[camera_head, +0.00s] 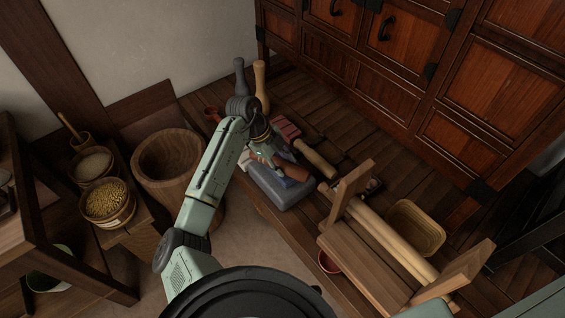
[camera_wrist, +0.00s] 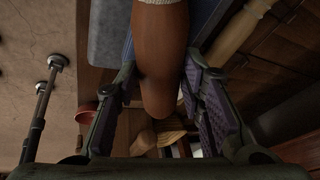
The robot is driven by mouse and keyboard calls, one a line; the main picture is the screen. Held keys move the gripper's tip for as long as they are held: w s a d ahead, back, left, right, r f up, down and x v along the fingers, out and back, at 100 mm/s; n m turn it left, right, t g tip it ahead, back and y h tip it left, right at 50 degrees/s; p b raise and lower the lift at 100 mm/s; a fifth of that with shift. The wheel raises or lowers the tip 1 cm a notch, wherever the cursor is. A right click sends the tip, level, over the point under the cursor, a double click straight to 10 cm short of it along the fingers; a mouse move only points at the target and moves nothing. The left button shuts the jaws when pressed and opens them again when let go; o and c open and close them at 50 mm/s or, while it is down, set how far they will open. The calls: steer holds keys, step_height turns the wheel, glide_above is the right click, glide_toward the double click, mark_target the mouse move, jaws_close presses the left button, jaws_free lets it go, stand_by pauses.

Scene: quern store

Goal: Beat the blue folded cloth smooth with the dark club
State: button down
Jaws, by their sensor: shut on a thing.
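My gripper (camera_head: 268,152) is shut on a reddish-brown club (camera_head: 294,170), above a grey stone block (camera_head: 265,184). In the wrist view the club (camera_wrist: 160,45) runs between the fingers of my gripper (camera_wrist: 163,75), its rounded end toward the palm. A pale band shows on it at the top edge. The blue cloth (camera_head: 289,183) lies on the block, partly hidden by the club and my gripper. A strip of it (camera_wrist: 203,22) shows beside the club. I cannot tell whether the club touches the cloth.
A paler wooden mallet (camera_head: 317,160) lies right of the block. A wooden roller frame (camera_head: 365,258) and basket (camera_head: 428,222) stand further right. Two upright pestles, one grey (camera_head: 240,75), one wooden (camera_head: 262,88), stand behind. A large wooden mortar (camera_head: 150,160) stands left, near grain bowls (camera_head: 106,203).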

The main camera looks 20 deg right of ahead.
steer(key=shift+r+p, duration=0.75)
steer(key=shift+r, duration=0.95)
steer(key=shift+r, duration=0.1)
steer(key=shift+r+p, duration=2)
steer(key=shift+r, duration=0.95)
